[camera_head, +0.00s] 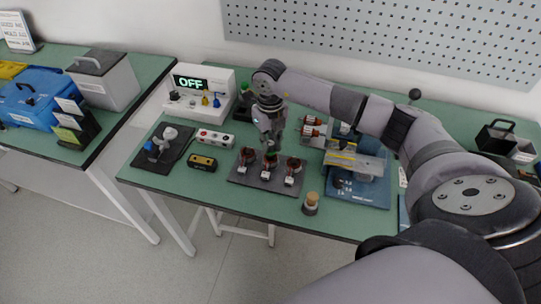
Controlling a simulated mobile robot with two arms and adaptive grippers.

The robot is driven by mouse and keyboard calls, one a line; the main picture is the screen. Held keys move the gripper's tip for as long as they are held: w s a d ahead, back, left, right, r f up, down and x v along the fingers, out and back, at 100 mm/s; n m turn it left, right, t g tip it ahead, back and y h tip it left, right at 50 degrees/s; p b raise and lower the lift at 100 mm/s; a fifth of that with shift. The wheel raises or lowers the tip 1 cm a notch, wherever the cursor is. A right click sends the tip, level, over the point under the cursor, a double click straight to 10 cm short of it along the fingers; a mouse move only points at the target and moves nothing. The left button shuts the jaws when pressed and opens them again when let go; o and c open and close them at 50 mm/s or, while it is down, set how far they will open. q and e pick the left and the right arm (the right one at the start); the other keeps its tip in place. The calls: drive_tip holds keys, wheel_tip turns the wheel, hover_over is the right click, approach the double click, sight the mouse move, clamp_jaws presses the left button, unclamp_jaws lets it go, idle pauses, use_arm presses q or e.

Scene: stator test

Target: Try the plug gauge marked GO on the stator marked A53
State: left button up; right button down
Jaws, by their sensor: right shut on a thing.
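A dark tray (236,179) on the green table holds three copper-wound stators, each with a white tag in front: a left one (246,157), a middle one (268,172) and a right one (294,169). The tags are too small to read, so I cannot tell which is A53. My right gripper (270,146) points down just above the middle stator, shut on a small dark, greenish plug gauge (270,158). Its marking cannot be read, and whether it touches the stator cannot be told. My left gripper is out of view.
A white tester (201,82) reading OFF stands behind left. A dark mat (143,160) with small tools, a yellow-black box (202,163) and a wood-topped item (311,203) surround the tray. A blue fixture base (362,188) lies right, beneath my arm.

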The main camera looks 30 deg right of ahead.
sight(270, 143)
drive_tip(key=shift+r, duration=0.25)
drive_tip(key=shift+r+p, duration=0.45)
drive_tip(key=shift+r, duration=0.05)
drive_tip(key=shift+r, duration=0.1)
drive_tip(key=shift+r+p, duration=1.6)
drive_tip(key=shift+r, duration=0.85)
